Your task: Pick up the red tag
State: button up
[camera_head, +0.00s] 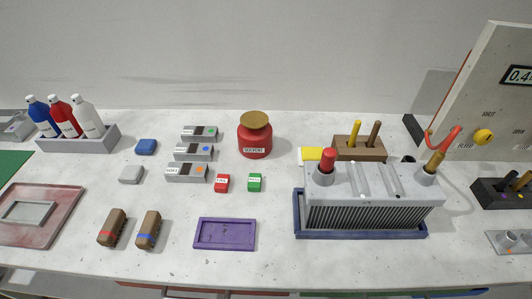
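The red tag (222,183) is a small red block with a white label on it; the lettering is too small to read. It lies on the pale worktop (283,215) near the middle of the view. A similar green tag (255,182) lies just to its right, with a gap between them. Nothing covers the red tag. My gripper is not in view.
A purple tray (225,234) lies in front of the tags. Grey labelled boxes (186,173) stand to the left and a red pot (254,138) with a brass-coloured lid behind. A finned grey block (370,210) sits in a blue tray (298,225) at right.

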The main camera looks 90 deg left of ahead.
aim_at(222, 182)
jog(key=u, duration=0.2)
jog(key=k, duration=2.8)
jog(key=u, duration=1.55)
jog(key=i, duration=1.05)
jog(key=z, duration=0.15)
